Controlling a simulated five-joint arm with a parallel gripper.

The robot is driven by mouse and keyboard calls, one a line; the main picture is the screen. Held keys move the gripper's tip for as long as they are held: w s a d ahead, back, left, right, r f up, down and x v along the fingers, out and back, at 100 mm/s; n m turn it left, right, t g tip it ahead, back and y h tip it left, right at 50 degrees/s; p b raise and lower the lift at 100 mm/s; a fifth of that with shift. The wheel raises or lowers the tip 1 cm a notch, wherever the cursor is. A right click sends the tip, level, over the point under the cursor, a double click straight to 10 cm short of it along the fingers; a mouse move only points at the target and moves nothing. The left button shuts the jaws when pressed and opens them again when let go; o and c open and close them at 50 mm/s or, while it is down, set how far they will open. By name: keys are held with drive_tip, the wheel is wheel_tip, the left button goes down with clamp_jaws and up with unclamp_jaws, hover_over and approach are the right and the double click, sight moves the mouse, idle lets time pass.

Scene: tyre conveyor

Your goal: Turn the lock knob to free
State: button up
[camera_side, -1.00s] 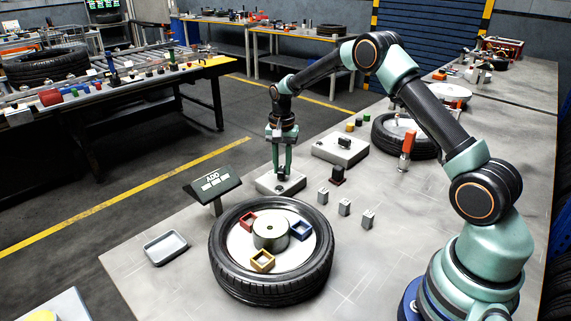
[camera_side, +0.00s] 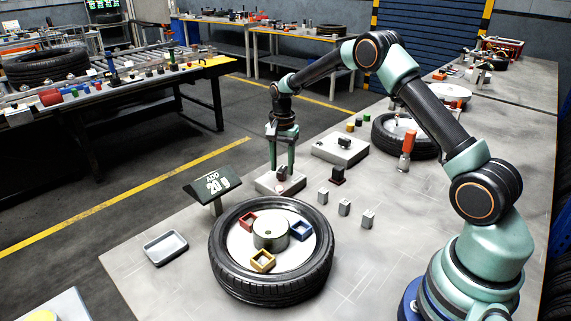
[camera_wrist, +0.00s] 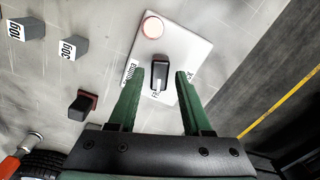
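The black knob (camera_wrist: 159,73) stands on a pale plate (camera_wrist: 193,45) in the wrist view, with a white mark at its near end. In the side view my gripper (camera_side: 282,168) points down over the low grey block (camera_side: 266,184), with the dark knob (camera_side: 282,173) between the fingertips. A round red-rimmed lamp or button (camera_wrist: 153,27) glows pale on the plate.
A dark display (camera_side: 212,186) reads "ADD 20" beside the block. A tyre (camera_side: 225,275) with coloured cups stands in front, and a grey tray (camera_side: 165,248) lies left. Several small grey weights (camera_side: 345,207) and a red-and-black piece (camera_side: 338,176) stand to the right.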

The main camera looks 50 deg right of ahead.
sight(282, 169)
idle(0.3)
wheel_tip(282, 169, up, 12)
idle(0.5)
